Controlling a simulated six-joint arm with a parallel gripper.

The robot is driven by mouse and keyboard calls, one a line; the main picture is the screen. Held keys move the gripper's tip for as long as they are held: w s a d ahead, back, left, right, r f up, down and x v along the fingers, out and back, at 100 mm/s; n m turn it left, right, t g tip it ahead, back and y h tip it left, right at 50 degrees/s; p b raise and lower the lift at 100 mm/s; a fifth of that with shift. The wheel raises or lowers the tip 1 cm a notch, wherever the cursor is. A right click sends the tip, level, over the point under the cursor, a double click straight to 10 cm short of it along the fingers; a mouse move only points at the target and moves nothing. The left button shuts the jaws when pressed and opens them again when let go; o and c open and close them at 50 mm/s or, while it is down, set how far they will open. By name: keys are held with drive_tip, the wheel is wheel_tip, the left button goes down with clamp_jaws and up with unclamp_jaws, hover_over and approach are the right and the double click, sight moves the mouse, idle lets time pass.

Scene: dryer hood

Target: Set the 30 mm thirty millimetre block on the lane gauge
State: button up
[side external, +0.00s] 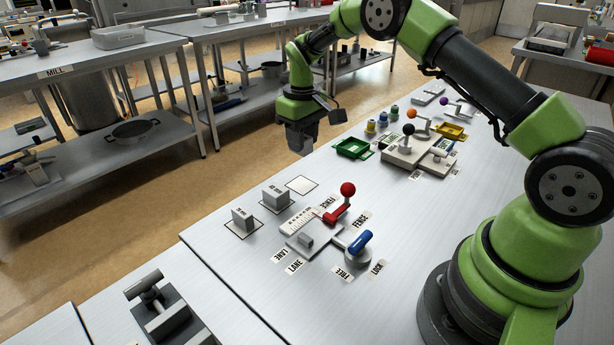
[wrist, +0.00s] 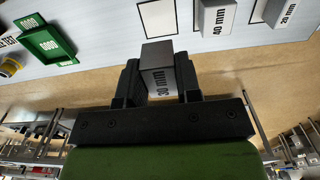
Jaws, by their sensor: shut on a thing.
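My gripper (side external: 301,146) is shut on the grey 30 mm block (wrist: 160,74), which is held between the two black fingers in the wrist view with its "30 mm" label showing. In the side view my gripper hangs past the table's far-left edge, above the floor. The lane gauge (side external: 299,225) lies on the table, with a ruled scale, a red-knobbed lever (side external: 347,190) at FENCE and a blue lever (side external: 361,243) by the FREE and LOCK labels. A small grey piece (side external: 305,240) sits in its lane.
Two other grey blocks, the 40 mm block (wrist: 216,15) and the 20 mm block (wrist: 280,12), stand on outlined pads beside an empty pad (side external: 302,185). A green tray (side external: 352,148) and another device with coloured knobs (side external: 404,150) stand farther back.

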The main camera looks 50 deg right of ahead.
drive_tip(key=s+a+r, duration=0.1)
drive_tip(key=s+a, duration=0.4)
approach(320, 233)
wheel_tip(320, 233, down, 6)
drive_tip(key=shift+f, duration=0.1)
idle(0.4)
drive_tip(key=o, duration=1)
drive_tip(key=shift+f, duration=0.15)
drive_tip(key=s+r+m+t, duration=0.1)
drive_tip(key=s+r+t, duration=0.15)
drive_tip(key=r, duration=0.95)
drive_tip(key=s+r+m+t, duration=0.1)
drive_tip(key=s+r, duration=0.2)
drive_tip(key=r, duration=0.9)
drive_tip(key=s+r+t, duration=0.1)
drive_tip(key=s, duration=0.2)
drive_tip(key=s+r+m+t+y, duration=0.1)
drive_tip(key=s+r, duration=0.1)
drive_tip(key=s, duration=0.1)
drive_tip(key=s+a+r+m+t+y, duration=0.1)
drive_tip(key=s+r, duration=0.1)
drive_tip(key=s, duration=0.1)
drive_tip(key=shift+s+r+t, duration=0.1)
drive_tip(key=shift+r+t, duration=0.1)
drive_tip(key=shift+t, duration=0.15)
